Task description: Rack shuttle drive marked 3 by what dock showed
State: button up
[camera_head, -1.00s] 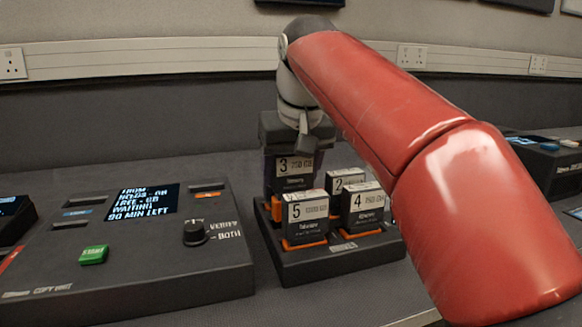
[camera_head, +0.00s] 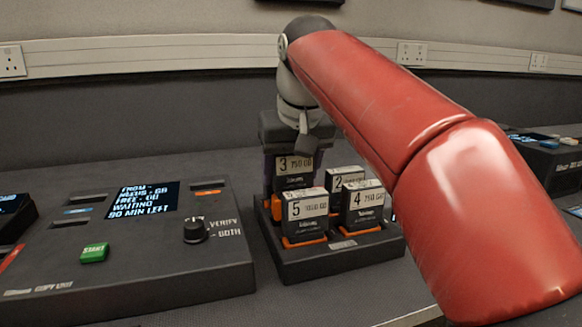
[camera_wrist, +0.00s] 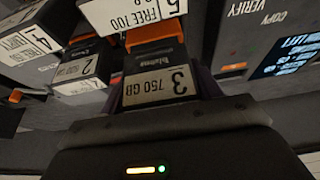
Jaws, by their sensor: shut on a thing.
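The drive marked 3 (camera_head: 294,168), dark with a pale label reading 750 GB, stands upright at the back left of the dark tray (camera_head: 335,264). My gripper (camera_head: 290,140) is shut on it from above and behind. In the wrist view the drive marked 3 (camera_wrist: 158,85) is between the jaws, its label upside down. Its lower end is hidden behind the drive marked 5 (camera_head: 306,213), so I cannot tell whether it is seated. Drives marked 2 (camera_head: 346,178) and 4 (camera_head: 363,198) also stand in the tray. The dock (camera_head: 130,262) is at left; its screen (camera_head: 144,201) reads WAITING, 90 MIN LEFT.
The dock carries a green START button (camera_head: 94,252) and a black knob (camera_head: 195,230) near VERIFY and BOTH. Another dark device (camera_head: 555,160) stands at the far right. A wall and white trunking run behind. My red arm covers the right middle of the table.

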jog(key=shift+f+b, duration=1.1)
jog(key=shift+f, duration=0.9)
dwell(1.4)
jog(key=o, duration=1.6)
notch_tip(320, 180, up, 6)
jog(key=p, duration=0.5)
jog(key=shift+f+p, duration=0.25)
jog(key=shift+p, duration=0.15)
jog(key=shift+r, duration=1)
